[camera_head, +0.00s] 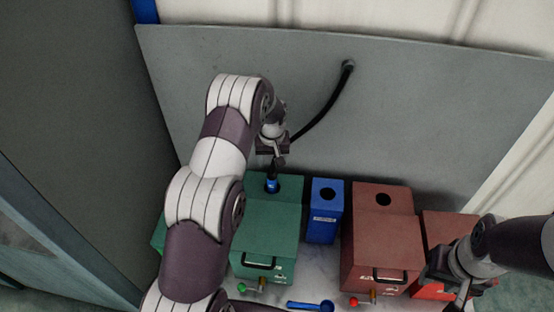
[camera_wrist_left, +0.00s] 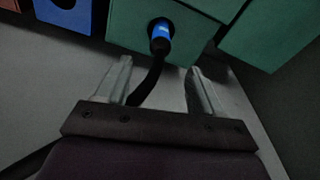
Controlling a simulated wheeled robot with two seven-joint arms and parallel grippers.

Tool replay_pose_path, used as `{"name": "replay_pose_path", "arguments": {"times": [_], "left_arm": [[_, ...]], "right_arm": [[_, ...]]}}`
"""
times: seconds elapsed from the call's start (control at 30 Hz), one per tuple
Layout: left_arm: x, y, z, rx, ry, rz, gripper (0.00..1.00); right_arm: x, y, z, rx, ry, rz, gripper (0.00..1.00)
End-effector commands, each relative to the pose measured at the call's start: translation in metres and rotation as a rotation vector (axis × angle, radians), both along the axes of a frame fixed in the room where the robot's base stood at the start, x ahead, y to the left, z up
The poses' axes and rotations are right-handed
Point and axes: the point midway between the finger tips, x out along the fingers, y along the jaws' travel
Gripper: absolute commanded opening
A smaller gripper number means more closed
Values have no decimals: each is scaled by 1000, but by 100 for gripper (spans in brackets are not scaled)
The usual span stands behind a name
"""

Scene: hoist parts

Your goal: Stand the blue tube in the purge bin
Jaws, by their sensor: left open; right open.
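A black hose (camera_head: 325,108) runs from a port on the grey panel down to a blue end piece (camera_head: 271,185), which sits in the top hole of the green box (camera_head: 265,232). This blue end appears to be the blue tube. It also shows in the left wrist view (camera_wrist_left: 160,38). My left gripper (camera_head: 277,160) is open just above it; the hose shows between its fingers in the wrist view (camera_wrist_left: 160,90), not gripped. A blue bin (camera_head: 322,225) with a round hole and small label, likely the purge bin, stands right of the green box. My right gripper (camera_head: 458,303) is open at lower right.
A red-brown box (camera_head: 380,245) with a top hole stands right of the blue bin, with another red box (camera_head: 440,228) beyond. A blue lever-like piece (camera_head: 310,305) lies in front. The grey panel (camera_head: 420,120) rises behind. Green and red knobs stand before the boxes.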

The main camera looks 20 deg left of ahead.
Motion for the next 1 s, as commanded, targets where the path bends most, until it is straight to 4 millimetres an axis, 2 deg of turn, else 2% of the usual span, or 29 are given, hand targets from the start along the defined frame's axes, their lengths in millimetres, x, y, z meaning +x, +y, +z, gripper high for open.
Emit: {"name": "replay_pose_path", "arguments": {"times": [0.3, 0.5, 0.63, 0.87, 0.9, 0.97, 1.0], "left_arm": [[6, 4, -70, 0, 3, -1, 67], [11, 6, -105, 1, 1, -1, 67], [12, 6, -114, 0, 0, -2, 67], [12, 6, -116, 0, 0, -2, 67], [12, 6, -116, 0, 0, -2, 61], [12, 6, -116, 0, 0, -2, 41], [12, 6, -116, 0, 0, -2, 28]], "right_arm": [[0, 0, 26, 0, -1, 0, 43], [0, 0, 32, 0, -1, 0, 43], [0, 0, 33, 0, -1, 0, 43], [0, 0, 32, 0, -1, 0, 43], [0, 0, 32, 0, -1, 0, 43], [0, 0, 32, 0, -1, 0, 43], [0, 0, 32, 0, -1, 0, 43]]}}
